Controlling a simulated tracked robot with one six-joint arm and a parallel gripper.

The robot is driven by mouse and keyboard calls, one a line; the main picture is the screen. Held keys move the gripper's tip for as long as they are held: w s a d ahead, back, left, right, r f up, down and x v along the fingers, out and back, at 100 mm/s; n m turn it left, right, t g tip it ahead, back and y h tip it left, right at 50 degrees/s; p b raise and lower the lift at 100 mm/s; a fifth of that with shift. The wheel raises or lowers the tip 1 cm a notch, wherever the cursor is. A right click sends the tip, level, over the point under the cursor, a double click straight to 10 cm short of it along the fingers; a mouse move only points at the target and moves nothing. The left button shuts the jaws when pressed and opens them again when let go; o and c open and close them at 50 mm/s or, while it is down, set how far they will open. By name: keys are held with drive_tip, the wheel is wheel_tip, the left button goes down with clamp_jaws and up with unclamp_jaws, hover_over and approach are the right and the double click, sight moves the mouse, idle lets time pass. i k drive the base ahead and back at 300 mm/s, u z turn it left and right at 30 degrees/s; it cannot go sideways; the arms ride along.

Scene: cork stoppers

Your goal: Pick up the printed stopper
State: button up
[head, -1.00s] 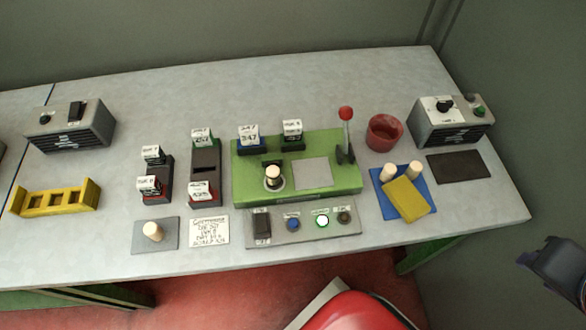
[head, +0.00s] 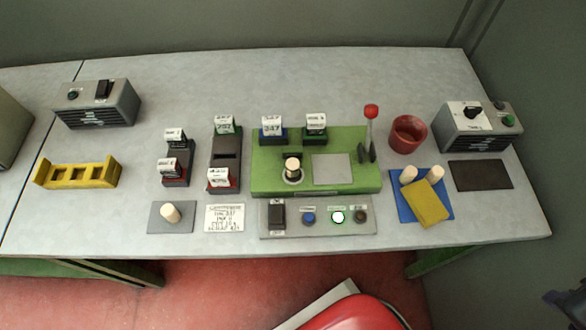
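A pale cork stopper (head: 292,166) stands upright in the round holder of the green machine (head: 262,185), with a dark band below its top. Another stopper (head: 170,212) is on the grey pad (head: 156,222) at front left. I cannot make out print on any stopper. A dark part of my arm's end, my gripper (head: 568,308), shows at the lower right edge, cut off and far from the stoppers. Its fingers cannot be made out.
A red-knobbed lever (head: 370,125) rises at the machine's right, near a red cup (head: 408,134). A button panel (head: 320,228) lies in front. Stamp racks (head: 226,150), a yellow rack (head: 77,174) and grey boxes (head: 97,104) stand around. The bench's back strip is clear.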

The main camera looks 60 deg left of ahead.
sight(292, 164)
drive_tip(key=u, duration=0.05)
drive_tip(key=k, duration=1.8)
drive_tip(key=u, duration=1.8)
drive_tip(key=i, duration=1)
drive_tip(key=u, duration=0.1)
